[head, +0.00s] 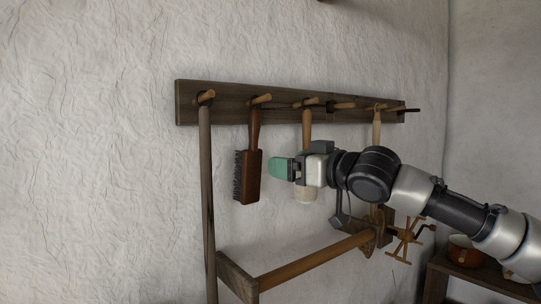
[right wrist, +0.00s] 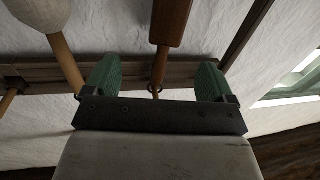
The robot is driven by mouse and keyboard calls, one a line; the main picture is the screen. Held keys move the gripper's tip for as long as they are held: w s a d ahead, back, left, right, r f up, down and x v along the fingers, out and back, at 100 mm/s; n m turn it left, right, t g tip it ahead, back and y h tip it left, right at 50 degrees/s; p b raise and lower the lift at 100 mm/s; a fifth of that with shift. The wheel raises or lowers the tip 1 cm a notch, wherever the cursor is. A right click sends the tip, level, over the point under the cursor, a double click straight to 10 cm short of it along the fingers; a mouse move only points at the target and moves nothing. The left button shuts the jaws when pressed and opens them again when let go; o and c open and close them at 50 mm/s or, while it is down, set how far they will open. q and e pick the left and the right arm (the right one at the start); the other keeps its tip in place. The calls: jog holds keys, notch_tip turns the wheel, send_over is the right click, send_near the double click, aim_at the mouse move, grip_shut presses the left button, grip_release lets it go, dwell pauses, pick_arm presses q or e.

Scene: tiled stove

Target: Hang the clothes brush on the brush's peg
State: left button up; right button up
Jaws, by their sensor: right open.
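The clothes brush (head: 250,178), with a brown wooden back and dark bristles facing left, hangs upright by its handle at the second peg from the left (head: 261,99). My right gripper (head: 281,168) is open and empty, just right of the brush's body and apart from it. In the right wrist view, the brush (right wrist: 171,22) shows ahead with its loop around the peg, between and beyond the green fingers of my right gripper (right wrist: 155,80). My left gripper is in neither view.
The dark peg rail (head: 228,105) on the rough white wall holds a long stick (head: 207,190) at left and other tools to the right of the brush, partly behind my arm. A wooden bar (head: 315,260) juts below. A shelf with pots (head: 464,252) stands at lower right.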

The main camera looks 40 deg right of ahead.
aim_at(259, 159)
jog(key=w+p, duration=0.2)
jog(key=w, duration=0.1)
jog(key=w+p, duration=0.3)
jog(key=w, duration=0.1)
jog(key=shift+w+a+r, duration=0.1)
jog(key=shift+a, duration=0.1)
jog(key=shift+w, duration=0.45)
jog(key=shift+w+a+f+p, duration=0.1)
jog(key=shift+w+f+p, duration=0.1)
jog(key=shift+p, duration=0.1)
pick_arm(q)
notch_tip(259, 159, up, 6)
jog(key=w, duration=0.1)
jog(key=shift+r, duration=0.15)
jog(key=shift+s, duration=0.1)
pick_arm(e)
jog(key=c, duration=1.1)
jog(key=o, duration=1.1)
jog(key=shift+s, duration=0.1)
